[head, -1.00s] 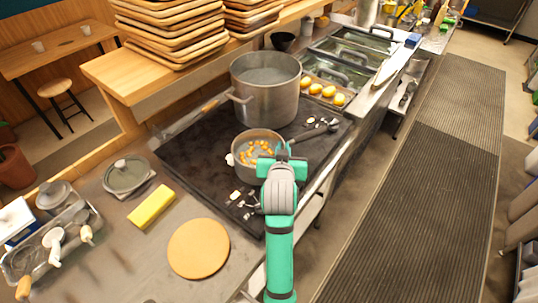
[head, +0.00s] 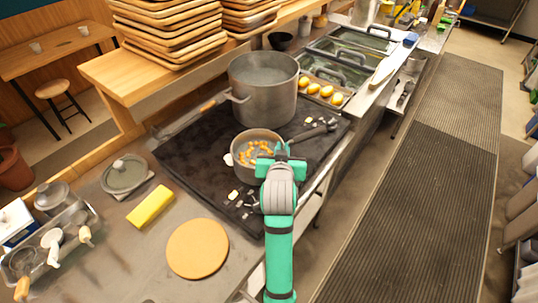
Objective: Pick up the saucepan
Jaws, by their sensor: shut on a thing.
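The saucepan (head: 242,169) is a small grey metal pan with orange beans (head: 257,148) inside. It is at the middle of the dark stovetop in the head view, in front of a large pot. My green and grey gripper (head: 280,158) is at the pan's right front side and is shut on the saucepan. My wrist covers part of the pan's near right side, and the fingertips are mostly hidden. A dark handle shape (head: 312,132) extends to the right behind my gripper. I cannot tell whether the pan is clear of the stovetop.
A large steel pot (head: 264,95) stands right behind the saucepan. A round wooden board (head: 197,248), a yellow block (head: 150,206) and a lid (head: 125,174) lie on the counter at left. Potatoes (head: 324,92) sit in a tray behind. The stovetop's left part (head: 195,150) is clear.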

